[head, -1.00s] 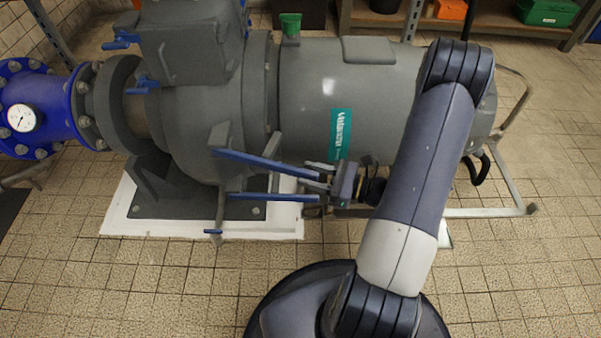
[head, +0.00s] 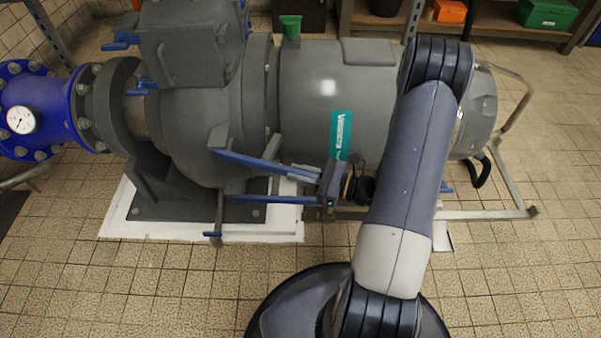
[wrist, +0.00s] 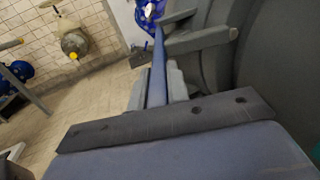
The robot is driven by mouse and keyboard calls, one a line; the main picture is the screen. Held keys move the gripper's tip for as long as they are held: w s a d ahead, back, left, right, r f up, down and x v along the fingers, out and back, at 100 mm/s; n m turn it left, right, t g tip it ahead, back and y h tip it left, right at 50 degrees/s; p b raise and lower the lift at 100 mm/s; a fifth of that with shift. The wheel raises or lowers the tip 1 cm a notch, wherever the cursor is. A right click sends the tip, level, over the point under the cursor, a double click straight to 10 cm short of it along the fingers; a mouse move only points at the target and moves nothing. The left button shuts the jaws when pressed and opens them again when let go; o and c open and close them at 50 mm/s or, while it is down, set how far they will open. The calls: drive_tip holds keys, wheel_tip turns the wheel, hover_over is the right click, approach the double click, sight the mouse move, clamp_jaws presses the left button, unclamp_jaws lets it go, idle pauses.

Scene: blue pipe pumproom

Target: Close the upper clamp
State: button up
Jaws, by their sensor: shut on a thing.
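The upper clamp has a long blue handle (head: 255,162) that sticks out to the right from the grey pump housing, sloping slightly down. My gripper (head: 305,171) is at the handle's free end, shut on it. In the wrist view the blue handle (wrist: 158,60) runs away from me between the two grey fingers of my gripper (wrist: 158,88). The handle's tip is hidden by the fingers and gripper body. A second, lower blue handle (head: 270,199) lies just below, roughly level, its right end close to my gripper body.
The grey pump (head: 330,85) stands close behind the handles, on a white plinth (head: 125,222). A blue pipe flange with a gauge (head: 21,120) is at the left. A metal tube frame (head: 515,180) is at the right.

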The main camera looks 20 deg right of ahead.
clamp_jaws()
drive_tip(key=w+d+n+g+y+p, duration=0.1)
drive_tip(key=w+d+n+g+y, duration=0.1)
drive_tip(key=w+d+n+g, duration=0.1)
drive_tip(key=shift+w+g, duration=0.7)
drive_tip(key=shift+w, duration=0.5)
drive_tip(key=shift+d, duration=0.1)
drive_tip(key=o, duration=0.6)
unclamp_jaws()
